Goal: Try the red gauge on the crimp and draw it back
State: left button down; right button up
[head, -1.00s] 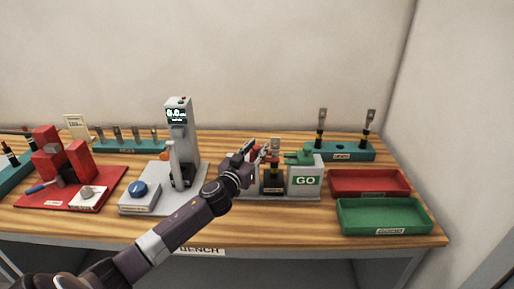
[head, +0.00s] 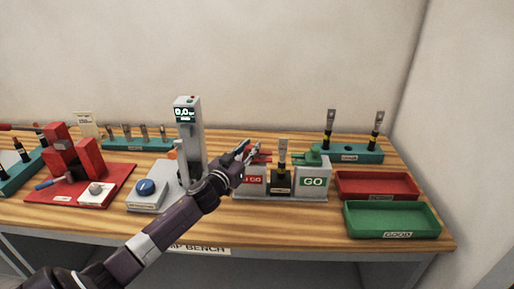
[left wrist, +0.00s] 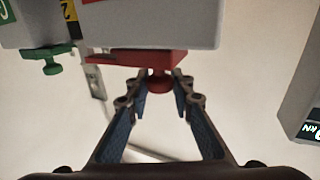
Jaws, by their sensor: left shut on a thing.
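The red gauge (head: 262,155) lies on top of the NO GO block (head: 250,180), and in the left wrist view it is a red slab (left wrist: 130,57) with a round knob. My left gripper (head: 254,151) is shut on that knob; it also shows in the left wrist view (left wrist: 158,84). The crimped lug (head: 283,152) stands upright in the black holder (head: 281,183), just right of the red gauge. I cannot tell whether they touch. The green gauge (head: 306,156) sits on the GO block (head: 313,180) across the lug. My right gripper is out of view.
A grey column with a display (head: 188,130) stands left of the gauge station, close to my left arm. Red (head: 375,197) and green (head: 392,232) trays are at right. A teal rack (head: 345,157) with two lugs is behind. A red press (head: 85,160) is far left.

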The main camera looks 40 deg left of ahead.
pick_arm(q)
jog(key=shift+a, duration=0.15)
jog(key=c, duration=2)
grip_release()
jog(key=shift+o, duration=0.2)
jog(key=shift+s+a, duration=0.15)
jog(key=shift+s, duration=0.05)
jog(key=shift+s+d+f, duration=0.1)
jog(key=shift+s+d, duration=0.1)
jog(key=shift+s, duration=0.3)
jog(key=s+d, duration=0.1)
jog(key=s, duration=0.9)
jog(key=shift+s+d, duration=0.35)
jog(key=shift+s, duration=0.05)
